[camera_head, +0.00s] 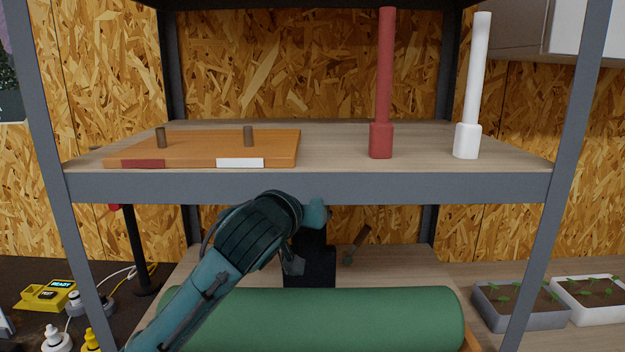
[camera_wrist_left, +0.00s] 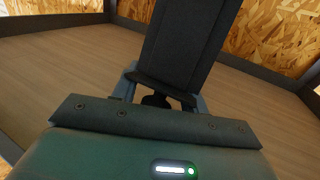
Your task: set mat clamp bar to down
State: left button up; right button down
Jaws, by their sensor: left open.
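My left arm reaches in from the left under the upper shelf board, and my left gripper (camera_wrist_left: 160,92) is open in the left wrist view. A black block (camera_head: 310,268) stands behind the green roll; a black upright part (camera_wrist_left: 188,45) also shows just beyond the fingers in the left wrist view. I cannot tell whether the fingers touch it. A short brown bar (camera_head: 359,243) sticks up at a tilt to the right of the block, apart from my arm. It may be the clamp bar, but its base is small and unclear. My right gripper is not in view.
A thick green roll (camera_head: 330,318) lies across the front of the lower shelf. The upper shelf edge (camera_head: 330,188) is close above my arm. It carries an orange pegged board (camera_head: 205,148), a red post (camera_head: 381,90) and a white post (camera_head: 474,90). Planters (camera_head: 520,308) stand right.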

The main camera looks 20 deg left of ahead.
pick_arm(q)
jog(key=shift+w, duration=0.1)
jog(key=shift+c, duration=0.4)
grip_shut()
